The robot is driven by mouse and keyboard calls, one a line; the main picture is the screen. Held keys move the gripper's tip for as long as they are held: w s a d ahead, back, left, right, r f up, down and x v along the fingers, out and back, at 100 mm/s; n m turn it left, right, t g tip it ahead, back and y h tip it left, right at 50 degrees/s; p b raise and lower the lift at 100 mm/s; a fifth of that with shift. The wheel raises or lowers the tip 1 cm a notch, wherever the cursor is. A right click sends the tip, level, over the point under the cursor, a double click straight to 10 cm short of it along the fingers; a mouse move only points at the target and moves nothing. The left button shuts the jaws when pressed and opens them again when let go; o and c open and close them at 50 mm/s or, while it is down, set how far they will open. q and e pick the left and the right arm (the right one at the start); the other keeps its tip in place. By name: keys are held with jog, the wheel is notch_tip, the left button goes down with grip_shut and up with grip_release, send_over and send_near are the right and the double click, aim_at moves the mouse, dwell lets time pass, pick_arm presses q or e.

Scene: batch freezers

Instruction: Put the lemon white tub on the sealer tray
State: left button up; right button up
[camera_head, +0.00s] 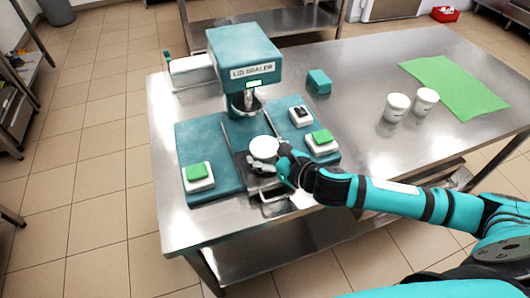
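A white tub (264,147) is upright at the sealer tray (240,142), in front of the sealing head of the teal lid sealer (243,55). My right gripper (264,167) reaches in from the right, with its fingers around the lower part of this tub. The fingers hide the tub's base, so I cannot tell whether it rests on the tray. No flavour marking is readable on it. Two more white tubs, one (396,107) nearer and one (425,101) farther right, stand upright on the steel table. My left gripper is not in view.
The sealer base carries green-topped pads at left (198,175) and right (321,142), and a small switch box (300,116). A teal block (319,81) stands behind it. A green mat (456,86) lies at the right. The steel table (360,70) is clear between block and mat.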

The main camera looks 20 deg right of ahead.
jog(key=o, duration=0.5)
jog(key=shift+r, duration=0.15)
jog(key=b+v, duration=0.1)
jog(key=v, duration=1)
jog(key=shift+s, duration=0.1)
jog(key=shift+s+d+r, duration=0.15)
jog(key=shift+s+r, duration=0.05)
jog(key=shift+s, duration=0.2)
